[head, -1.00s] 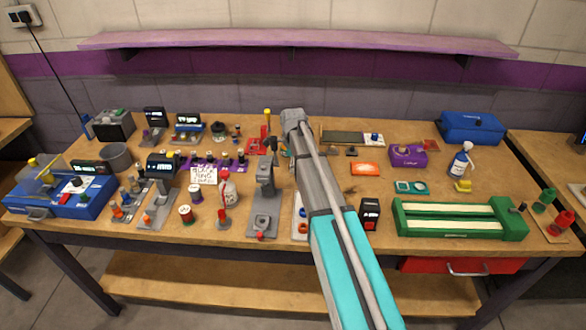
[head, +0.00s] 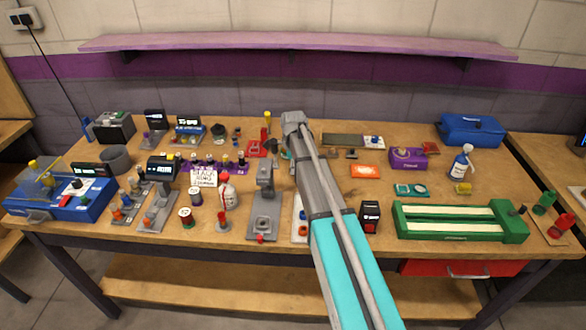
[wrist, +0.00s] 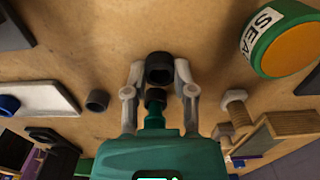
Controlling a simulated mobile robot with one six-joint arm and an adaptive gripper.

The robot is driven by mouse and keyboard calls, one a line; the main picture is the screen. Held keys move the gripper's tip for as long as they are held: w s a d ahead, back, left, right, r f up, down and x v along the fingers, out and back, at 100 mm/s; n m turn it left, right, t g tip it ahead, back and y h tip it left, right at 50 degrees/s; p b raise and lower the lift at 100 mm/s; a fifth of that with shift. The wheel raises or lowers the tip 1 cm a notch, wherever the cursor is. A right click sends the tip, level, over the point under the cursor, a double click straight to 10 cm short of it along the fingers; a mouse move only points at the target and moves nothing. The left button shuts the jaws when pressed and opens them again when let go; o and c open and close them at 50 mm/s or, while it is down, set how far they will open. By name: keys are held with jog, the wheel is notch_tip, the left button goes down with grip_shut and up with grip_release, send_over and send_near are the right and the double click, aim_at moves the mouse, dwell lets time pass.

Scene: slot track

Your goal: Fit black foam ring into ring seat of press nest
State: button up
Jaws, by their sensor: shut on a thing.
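In the wrist view, my gripper (wrist: 160,75) has its two grey fingers closed on the sides of a black foam ring (wrist: 160,62), whose dark hole faces the camera. A second, smaller-looking black ring (wrist: 97,100) lies on the wood to the left, apart from the fingers. In the head view, my arm hides the gripper and the held ring. A grey press-like stand (head: 265,205) is on the bench just left of my arm. I cannot tell whether it is the press nest, and I make out no ring seat.
In the wrist view, a green-and-orange round container (wrist: 275,42) is at upper right, a bolt-like part (wrist: 235,105) and wooden block (wrist: 275,135) at right, and a pale plate (wrist: 40,98) at left. A green fixture (head: 460,220) occupies the bench's front right.

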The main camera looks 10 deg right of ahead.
jog(key=shift+r, duration=0.1)
notch_tip(320, 180, up, 10)
jog(key=p, duration=0.9)
jog(key=shift+p, duration=0.4)
dwell(0.3)
jog(key=shift+s, duration=0.1)
